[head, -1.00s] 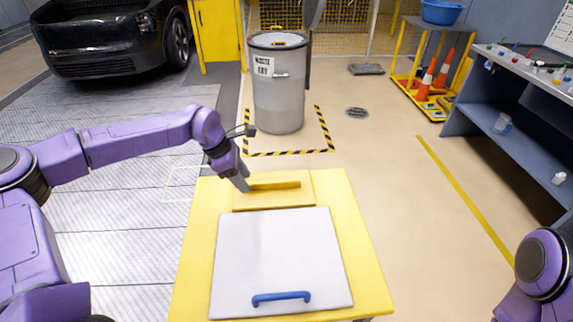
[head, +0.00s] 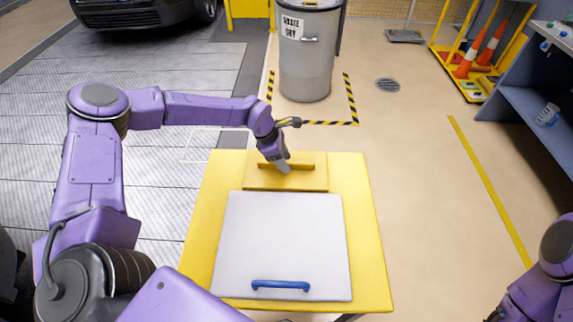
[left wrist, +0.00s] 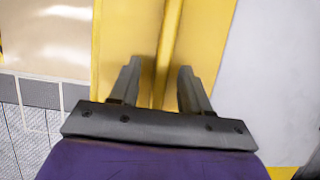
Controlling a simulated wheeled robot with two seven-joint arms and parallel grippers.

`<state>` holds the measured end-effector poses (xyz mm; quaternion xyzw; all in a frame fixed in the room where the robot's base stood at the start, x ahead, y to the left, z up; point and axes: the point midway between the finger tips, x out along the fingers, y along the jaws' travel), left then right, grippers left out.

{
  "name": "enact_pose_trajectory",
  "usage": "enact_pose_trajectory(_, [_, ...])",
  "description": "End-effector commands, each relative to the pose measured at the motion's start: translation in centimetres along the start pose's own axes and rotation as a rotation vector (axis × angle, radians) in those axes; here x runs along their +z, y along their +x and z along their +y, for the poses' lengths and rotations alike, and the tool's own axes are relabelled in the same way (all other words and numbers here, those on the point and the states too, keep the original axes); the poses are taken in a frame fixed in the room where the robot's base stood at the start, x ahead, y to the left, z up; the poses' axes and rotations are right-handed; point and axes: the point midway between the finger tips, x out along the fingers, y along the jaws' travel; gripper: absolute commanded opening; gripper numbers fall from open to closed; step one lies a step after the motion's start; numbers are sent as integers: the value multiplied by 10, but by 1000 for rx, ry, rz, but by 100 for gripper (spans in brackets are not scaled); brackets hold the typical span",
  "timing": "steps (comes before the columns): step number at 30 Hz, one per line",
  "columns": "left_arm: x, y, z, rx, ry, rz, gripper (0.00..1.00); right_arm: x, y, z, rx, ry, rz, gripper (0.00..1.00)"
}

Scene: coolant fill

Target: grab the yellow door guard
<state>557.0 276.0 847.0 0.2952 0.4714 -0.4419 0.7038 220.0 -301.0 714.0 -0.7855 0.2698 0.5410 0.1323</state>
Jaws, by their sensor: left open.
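The yellow door guard (head: 316,183) is a flat yellow plate with a raised bar along it, lying at the far end of the yellow table, behind a pale panel (head: 282,235). My left gripper (head: 284,167) is at the bar, left of its middle, and hides part of it. In the left wrist view the guard (left wrist: 207,35) runs up the picture, and the open fingers of the gripper (left wrist: 158,72) stand on either side of the bar. Contact cannot be told. My right gripper is out of view.
The yellow table (head: 371,250) carries the pale panel with a blue handle (head: 281,286) at its near edge. A grey waste bin (head: 306,60) stands beyond the table inside striped floor tape. A dark workbench (head: 530,105) is at the right. The floor right of the table is clear.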

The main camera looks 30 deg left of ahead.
Motion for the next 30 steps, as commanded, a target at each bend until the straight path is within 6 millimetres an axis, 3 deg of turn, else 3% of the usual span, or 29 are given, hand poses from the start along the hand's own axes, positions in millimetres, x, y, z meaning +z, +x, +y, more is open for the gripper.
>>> enact_pose_trajectory(7, [0, 4, 0, 0, -1, -1, 47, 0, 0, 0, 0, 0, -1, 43])
enact_pose_trajectory(11, [0, 4, 0, 0, -1, -1, 4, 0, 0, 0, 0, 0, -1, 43])
enact_pose_trajectory(12, [0, 4, 0, 0, -1, -1, 0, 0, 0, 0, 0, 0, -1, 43])
enact_pose_trajectory(24, [1, 2, 0, 0, 0, 0, 0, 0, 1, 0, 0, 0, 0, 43])
enact_pose_trajectory(30, [12, -24, 1, 3, 2, -5, 0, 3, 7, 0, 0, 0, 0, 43])
